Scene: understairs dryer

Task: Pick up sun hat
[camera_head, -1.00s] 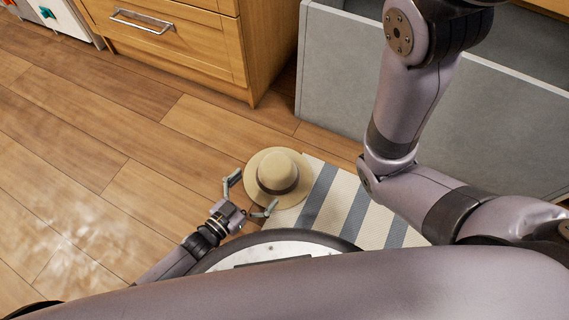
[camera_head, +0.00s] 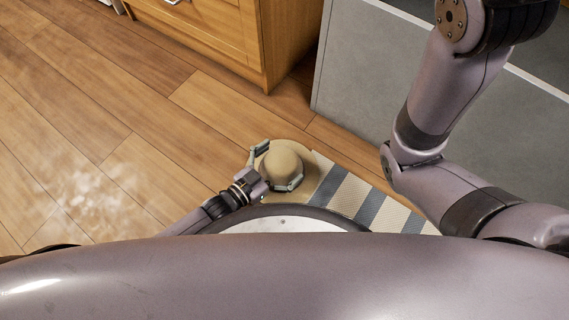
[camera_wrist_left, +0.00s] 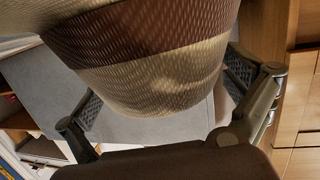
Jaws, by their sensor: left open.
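The tan sun hat (camera_head: 284,163) lies on the floor, partly over the left end of the striped mat, crown up. My left gripper (camera_head: 275,168) is open, with one finger on each side of the hat's crown. In the left wrist view the woven crown with its brown band (camera_wrist_left: 150,60) fills the upper middle, between the two fingers of my left gripper (camera_wrist_left: 165,95). I cannot tell whether the fingers touch the hat.
A striped mat (camera_head: 352,197) lies right of the hat. A wooden drawer cabinet (camera_head: 225,40) and a grey panel (camera_head: 370,75) stand behind. The wood floor (camera_head: 90,130) to the left is clear.

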